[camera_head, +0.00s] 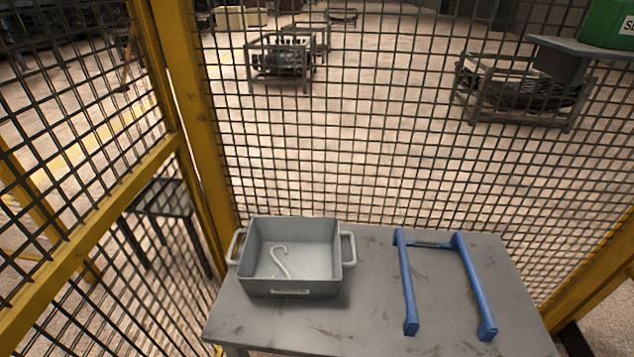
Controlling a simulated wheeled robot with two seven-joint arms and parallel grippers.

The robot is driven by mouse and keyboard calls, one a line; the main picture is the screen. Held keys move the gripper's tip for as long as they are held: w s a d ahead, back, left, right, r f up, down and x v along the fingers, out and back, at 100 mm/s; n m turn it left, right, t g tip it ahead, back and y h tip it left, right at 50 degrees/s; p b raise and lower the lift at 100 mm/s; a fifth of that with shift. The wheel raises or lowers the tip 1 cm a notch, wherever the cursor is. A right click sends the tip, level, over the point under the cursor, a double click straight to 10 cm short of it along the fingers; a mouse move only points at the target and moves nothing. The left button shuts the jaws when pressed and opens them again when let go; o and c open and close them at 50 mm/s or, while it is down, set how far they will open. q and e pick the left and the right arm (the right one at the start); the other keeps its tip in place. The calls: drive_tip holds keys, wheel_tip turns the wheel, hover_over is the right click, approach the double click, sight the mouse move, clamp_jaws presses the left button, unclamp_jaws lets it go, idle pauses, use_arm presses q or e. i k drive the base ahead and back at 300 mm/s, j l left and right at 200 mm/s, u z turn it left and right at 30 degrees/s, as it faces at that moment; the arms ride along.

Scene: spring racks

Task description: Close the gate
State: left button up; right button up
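A yellow-framed panel of dark wire mesh stands at the left, with its sloping lower rail (100,225) in view. It meets a yellow upright post (190,110) at an angle to the mesh wall (370,130) straight ahead. I cannot tell for sure whether this left panel is the gate. No latch or handle is clear to see on it. Another yellow frame bar (590,280) shows at the lower right. Neither of my grippers is in view.
A grey table (375,320) stands in front of the mesh wall. On it are a grey bin (290,288) holding a white hook (281,262), and a blue two-legged frame (409,285). Beyond the mesh are metal racks (280,62) and a green box (606,22).

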sight(24, 306)
drive_tip(key=u, duration=1.4)
